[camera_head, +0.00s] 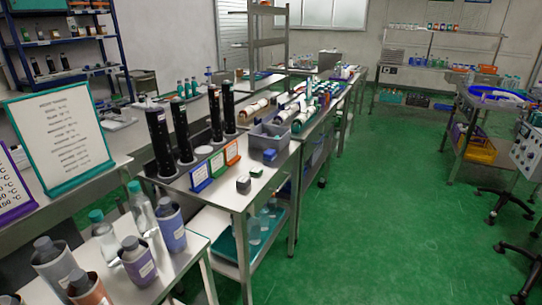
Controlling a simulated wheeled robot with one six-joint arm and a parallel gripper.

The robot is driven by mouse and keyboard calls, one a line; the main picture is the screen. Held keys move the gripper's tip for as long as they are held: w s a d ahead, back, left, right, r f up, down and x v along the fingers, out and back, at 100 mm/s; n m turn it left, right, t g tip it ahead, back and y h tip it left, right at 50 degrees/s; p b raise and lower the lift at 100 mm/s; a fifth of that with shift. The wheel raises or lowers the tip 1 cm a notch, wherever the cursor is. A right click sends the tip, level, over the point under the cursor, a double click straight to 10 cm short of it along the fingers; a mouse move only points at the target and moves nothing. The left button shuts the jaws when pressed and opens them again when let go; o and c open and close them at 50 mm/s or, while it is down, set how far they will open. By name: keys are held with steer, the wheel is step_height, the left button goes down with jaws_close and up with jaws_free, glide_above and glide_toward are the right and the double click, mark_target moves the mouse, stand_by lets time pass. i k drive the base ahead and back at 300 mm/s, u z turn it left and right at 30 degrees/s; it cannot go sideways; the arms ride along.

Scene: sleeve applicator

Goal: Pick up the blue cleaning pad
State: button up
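A small blue block-like item (270,155) lies on the metal bench (230,197) near its right edge, in front of the grey bin. It looks like the blue cleaning pad, but it is too small to be sure. A small dark block with a green part (256,171) and a grey cube (243,184) sit nearer on the same bench, apart from it. My gripper is not in view.
A grey bin (269,137) stands just behind the blue item. Tall black cylinders (160,143) and small blue, green and orange sign stands (201,177) stand to the left. Bottles (138,261) crowd the near left bench. The green floor (390,210) right of the benches is clear.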

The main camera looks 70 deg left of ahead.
mark_target(270, 155)
steer(key=u, duration=2.5)
